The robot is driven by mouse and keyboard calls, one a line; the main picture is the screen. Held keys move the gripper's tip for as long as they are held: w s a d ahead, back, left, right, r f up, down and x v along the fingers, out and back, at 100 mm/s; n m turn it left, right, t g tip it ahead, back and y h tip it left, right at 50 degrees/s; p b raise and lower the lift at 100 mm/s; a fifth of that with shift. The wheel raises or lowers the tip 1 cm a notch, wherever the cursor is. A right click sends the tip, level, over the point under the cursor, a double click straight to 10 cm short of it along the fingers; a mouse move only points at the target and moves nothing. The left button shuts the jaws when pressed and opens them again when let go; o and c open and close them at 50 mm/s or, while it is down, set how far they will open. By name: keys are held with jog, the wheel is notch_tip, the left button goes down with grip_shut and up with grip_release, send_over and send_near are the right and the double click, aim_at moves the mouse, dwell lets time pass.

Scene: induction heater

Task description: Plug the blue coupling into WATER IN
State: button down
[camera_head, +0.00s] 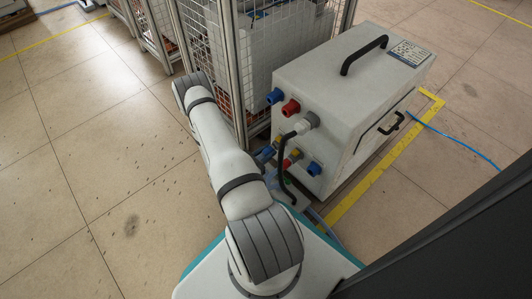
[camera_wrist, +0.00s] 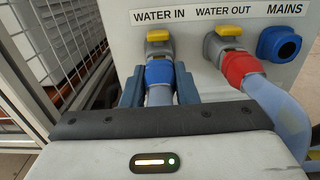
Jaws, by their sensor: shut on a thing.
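The white induction heater (camera_head: 345,85) stands on the floor. In the wrist view, the WATER IN socket (camera_wrist: 158,50) is grey with a yellow latch and sits under its label. The blue coupling (camera_wrist: 159,74), on a pale blue hose, is lined up with this socket and its front end meets it; I cannot tell how deep it sits. My gripper (camera_wrist: 159,86) is shut on the coupling, one blue-grey finger on each side. In the head view my arm hides most of the gripper.
A red coupling (camera_wrist: 240,66) with a pale blue hose is at WATER OUT, right of my gripper. The blue MAINS socket (camera_wrist: 279,44) is farther right. A wire-mesh cage (camera_head: 250,60) stands close on the left. A black cable (camera_head: 282,155) hangs down the heater's front.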

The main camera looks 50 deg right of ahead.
jog(key=shift+d, duration=0.3)
jog(key=c, duration=1.1)
grip_release()
jog(key=shift+o, duration=0.2)
jog(key=shift+w+a+p, duration=0.2)
jog(key=shift+a+p, duration=0.5)
jog(key=shift+a, duration=1.25)
jog(key=shift+w+a+p, duration=0.15)
jog(key=shift+a+p, duration=0.55)
jog(key=shift+a, duration=1.2)
